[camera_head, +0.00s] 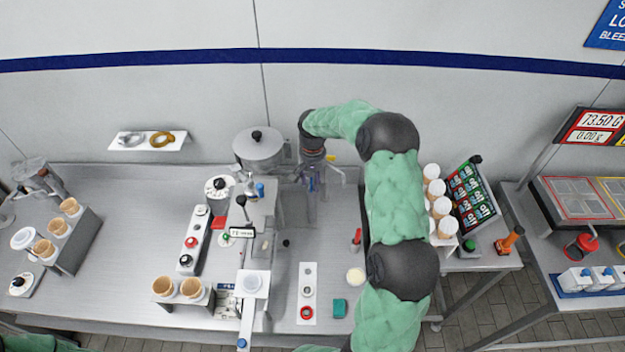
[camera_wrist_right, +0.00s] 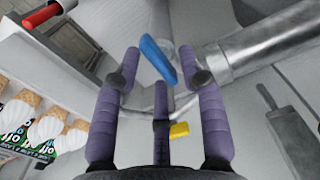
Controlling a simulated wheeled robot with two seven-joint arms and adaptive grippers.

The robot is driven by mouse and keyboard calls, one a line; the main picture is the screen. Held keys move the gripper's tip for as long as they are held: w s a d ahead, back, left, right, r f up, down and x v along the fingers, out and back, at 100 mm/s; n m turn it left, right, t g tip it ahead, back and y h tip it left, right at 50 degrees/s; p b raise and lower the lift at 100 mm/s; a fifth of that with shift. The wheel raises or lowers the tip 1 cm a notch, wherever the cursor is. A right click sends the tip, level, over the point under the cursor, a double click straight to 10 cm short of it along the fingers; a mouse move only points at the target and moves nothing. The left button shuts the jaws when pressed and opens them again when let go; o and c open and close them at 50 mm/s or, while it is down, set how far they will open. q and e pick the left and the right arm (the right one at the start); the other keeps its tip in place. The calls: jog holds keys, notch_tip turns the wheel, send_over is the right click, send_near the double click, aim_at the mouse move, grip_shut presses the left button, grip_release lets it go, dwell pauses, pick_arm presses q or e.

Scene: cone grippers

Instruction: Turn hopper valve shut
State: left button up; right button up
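The hopper (camera_head: 258,150) is a round grey pot with a black-knobbed lid, left of my right gripper in the head view. A blue valve lever (camera_wrist_right: 158,60) shows in the right wrist view beside a thick grey pipe (camera_wrist_right: 265,45). It lies slanted between the tips of my right gripper (camera_wrist_right: 160,62), whose purple fingers are spread apart with no clear contact. In the head view the right gripper (camera_head: 312,190) points down, with a bit of blue between its fingers. The exact gap to the lever is hard to judge. My left gripper is out of view.
Cone holders stand on the steel table (camera_head: 140,215). A yellow tab (camera_wrist_right: 180,130) shows beside the middle finger.

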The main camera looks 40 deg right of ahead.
notch_tip(320, 180, up, 12)
dwell(0.7)
jog(key=shift+f, duration=0.1)
dwell(0.4)
